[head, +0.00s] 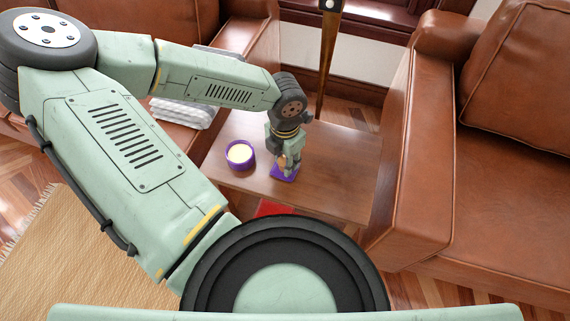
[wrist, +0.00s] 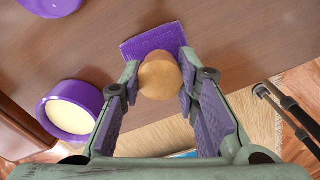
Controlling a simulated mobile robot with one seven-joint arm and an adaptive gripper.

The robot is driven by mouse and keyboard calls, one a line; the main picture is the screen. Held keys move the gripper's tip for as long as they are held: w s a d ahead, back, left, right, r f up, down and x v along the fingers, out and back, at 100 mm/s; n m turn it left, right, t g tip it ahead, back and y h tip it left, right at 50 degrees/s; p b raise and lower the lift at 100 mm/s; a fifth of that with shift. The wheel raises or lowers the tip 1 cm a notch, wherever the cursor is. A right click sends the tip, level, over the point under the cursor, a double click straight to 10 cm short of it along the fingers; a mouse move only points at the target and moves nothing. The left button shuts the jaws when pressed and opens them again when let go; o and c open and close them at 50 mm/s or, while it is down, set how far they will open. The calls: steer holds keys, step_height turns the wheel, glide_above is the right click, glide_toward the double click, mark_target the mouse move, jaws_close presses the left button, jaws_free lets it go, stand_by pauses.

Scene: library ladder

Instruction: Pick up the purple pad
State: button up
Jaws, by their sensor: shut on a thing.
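The purple pad (head: 284,174) lies at the wooden table's surface under my gripper. In the wrist view the pad (wrist: 153,41) is a flat, textured purple square, partly covered by a tan round piece (wrist: 160,78). My gripper (head: 288,165) points down over the pad. In the wrist view its fingertips (wrist: 161,84) are closed on both sides of the tan piece. I cannot tell whether that piece is joined to the pad, or whether the pad touches the table.
A purple tub (head: 240,154) with cream contents stands left of the pad on the wooden table (head: 335,150). Brown leather seats (head: 430,150) flank the table. A wooden post (head: 327,55) rises behind. A red item (head: 272,208) lies near the front. The table's right side is clear.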

steer(key=shift+c, duration=1)
steer(key=shift+r, duration=0.1)
steer(key=shift+r, duration=0.5)
step_height(320, 180, up, 2)
steer(key=shift+r+b, duration=0.1)
steer(key=shift+b, duration=0.5)
steer(key=s+d+b, duration=0.1)
steer(key=s+d, duration=0.1)
steer(key=s, duration=0.1)
steer(key=s+d+b, duration=0.1)
steer(key=s+d, duration=0.1)
steer(key=s, duration=0.1)
steer(key=s+d+b, duration=0.2)
steer(key=s, duration=0.1)
steer(key=shift+r, duration=0.4)
steer(key=shift+s+d+r+p, duration=0.15)
steer(key=shift+s+d+p, duration=0.45)
steer(key=shift+p, duration=1.4)
steer(key=shift+s+d+r+p, duration=0.3)
steer(key=shift+s+p, duration=0.55)
steer(key=shift+p, duration=1.15)
steer(key=shift+s+d+r+p, duration=0.1)
steer(key=shift+s+d+p, duration=0.55)
steer(key=shift+p, duration=1.35)
steer(key=shift+s+a+f, duration=0.1)
steer(key=shift+a, duration=0.05)
